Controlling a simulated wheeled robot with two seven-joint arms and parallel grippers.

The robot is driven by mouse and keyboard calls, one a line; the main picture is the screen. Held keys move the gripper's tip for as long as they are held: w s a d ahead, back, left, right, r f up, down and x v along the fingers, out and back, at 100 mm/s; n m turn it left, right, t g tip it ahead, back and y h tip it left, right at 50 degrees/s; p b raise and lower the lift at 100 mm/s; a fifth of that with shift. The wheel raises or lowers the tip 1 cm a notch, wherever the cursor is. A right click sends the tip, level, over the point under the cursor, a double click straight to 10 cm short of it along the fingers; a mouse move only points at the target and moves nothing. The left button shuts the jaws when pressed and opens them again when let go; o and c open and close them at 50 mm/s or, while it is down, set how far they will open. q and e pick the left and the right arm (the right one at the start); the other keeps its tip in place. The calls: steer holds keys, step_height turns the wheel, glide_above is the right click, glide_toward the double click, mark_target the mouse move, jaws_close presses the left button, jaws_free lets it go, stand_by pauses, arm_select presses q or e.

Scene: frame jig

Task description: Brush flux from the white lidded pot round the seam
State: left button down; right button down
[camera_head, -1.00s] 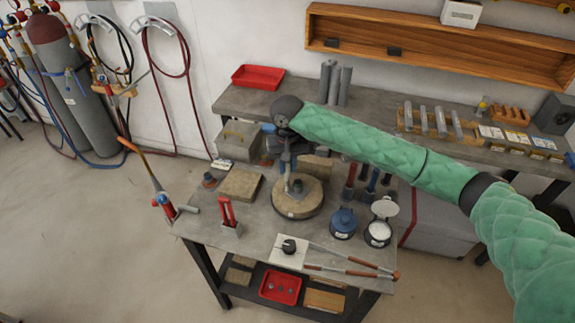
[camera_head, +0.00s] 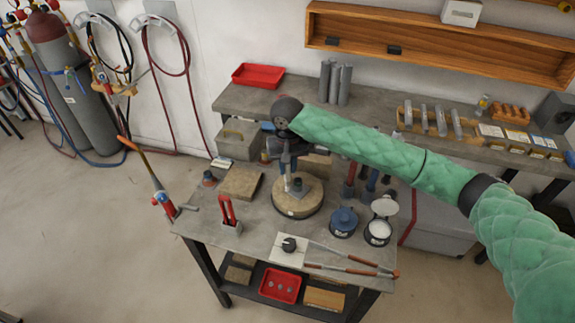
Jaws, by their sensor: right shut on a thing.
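My right gripper (camera_head: 288,162) reaches in under a green-sleeved arm and points down over the round block (camera_head: 299,204) on the table. It is shut on a thin upright tool, likely the flux brush (camera_head: 287,183), whose lower end is beside the small dark part (camera_head: 297,186) on that block. I cannot tell whether the tip touches the seam, which is too small to make out. The white-filled pot (camera_head: 377,231) stands open at the table's right, its pale lid (camera_head: 384,207) raised behind it. My left gripper is not in view.
A blue-lidded pot (camera_head: 343,221) stands left of the open pot. Long-handled tongs (camera_head: 350,268) and a white plate with a black knob (camera_head: 289,246) lie in front. A red stand (camera_head: 228,215) and a torch (camera_head: 163,200) are at the left. Upright handled tools crowd behind the pots.

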steer(key=shift+w+d, duration=0.2)
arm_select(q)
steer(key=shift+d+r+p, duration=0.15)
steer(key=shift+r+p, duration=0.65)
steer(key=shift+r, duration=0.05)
arm_select(e)
steer(key=w+d, duration=0.3)
steer(key=shift+w, duration=0.2)
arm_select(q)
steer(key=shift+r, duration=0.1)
arm_select(e)
steer(key=shift+s+a, duration=0.1)
arm_select(q)
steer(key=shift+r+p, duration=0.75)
steer(key=shift+p, duration=0.1)
arm_select(e)
steer(key=shift+s+a, duration=0.8)
steer(key=shift+s, duration=0.15)
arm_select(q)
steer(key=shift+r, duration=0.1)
arm_select(e)
steer(key=shift+s+a, duration=0.1)
arm_select(q)
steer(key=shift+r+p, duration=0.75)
steer(key=shift+p, duration=0.1)
arm_select(e)
steer(key=shift+s+a, duration=0.8)
steer(key=shift+s, duration=0.05)
